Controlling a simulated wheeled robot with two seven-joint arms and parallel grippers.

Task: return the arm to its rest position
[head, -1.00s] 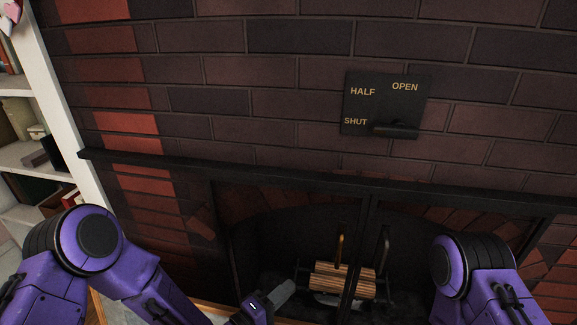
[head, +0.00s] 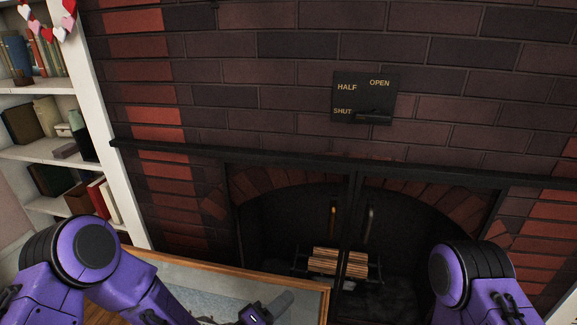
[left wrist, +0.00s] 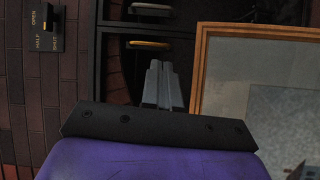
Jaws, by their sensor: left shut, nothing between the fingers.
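My left arm comes in from the left in the head view, bent at a purple elbow, and my left gripper (head: 272,308) is low in the middle of the picture. In the left wrist view the left gripper (left wrist: 163,88) has its two grey fingers together, with nothing between them. It is in front of the fireplace and apart from its doors. My right arm shows at the lower right of the head view as a purple elbow with a dark joint. Its gripper is out of the picture.
A brick fireplace with dark doors (head: 350,230) holds a log grate (head: 338,264). A plate (head: 364,90) marked HALF, OPEN and SHUT is on the bricks, its dark lever near the bottom. A wood-framed glass-topped case (head: 240,275) is below. Bookshelves (head: 45,147) stand left.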

